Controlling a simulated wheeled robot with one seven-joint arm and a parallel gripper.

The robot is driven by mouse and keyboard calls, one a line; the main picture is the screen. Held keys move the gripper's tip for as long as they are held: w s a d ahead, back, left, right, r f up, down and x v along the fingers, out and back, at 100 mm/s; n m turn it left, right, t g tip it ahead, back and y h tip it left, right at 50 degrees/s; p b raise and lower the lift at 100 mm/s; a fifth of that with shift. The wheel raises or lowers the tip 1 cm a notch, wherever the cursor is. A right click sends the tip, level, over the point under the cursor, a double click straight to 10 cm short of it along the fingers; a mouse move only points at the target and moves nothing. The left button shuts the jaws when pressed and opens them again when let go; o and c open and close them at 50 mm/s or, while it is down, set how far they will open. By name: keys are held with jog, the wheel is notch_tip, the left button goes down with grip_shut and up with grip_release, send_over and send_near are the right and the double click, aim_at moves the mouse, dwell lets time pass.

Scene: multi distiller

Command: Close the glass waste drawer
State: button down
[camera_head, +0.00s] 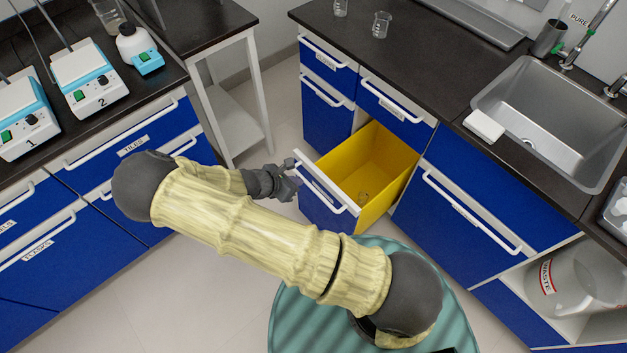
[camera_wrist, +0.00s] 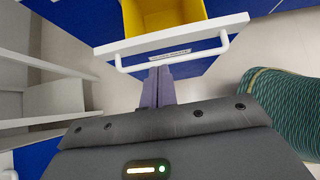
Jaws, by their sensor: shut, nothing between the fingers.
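The glass waste drawer (camera_head: 384,168) stands pulled out from the corner cabinets, with a yellow inside, a blue front and a white top edge. In the wrist view the drawer front (camera_wrist: 172,40) is straight ahead, with a label behind the handle (camera_wrist: 172,57). My gripper (camera_head: 292,165) is at the left end of the drawer front. In the wrist view its fingers (camera_wrist: 160,72) are together and empty, pointing at the handle's middle; contact cannot be told.
A blue drawer (camera_head: 397,101) is shut above the open one. A sink (camera_head: 545,110) and a waste bucket (camera_head: 571,284) are at the right. A white-legged table (camera_head: 230,108) stands left of the drawer. Clear floor (camera_head: 120,290) lies in front.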

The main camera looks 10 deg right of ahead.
aim_at(320, 179)
jog(key=x, duration=1)
jog(key=shift+s, duration=0.1)
dwell(0.3)
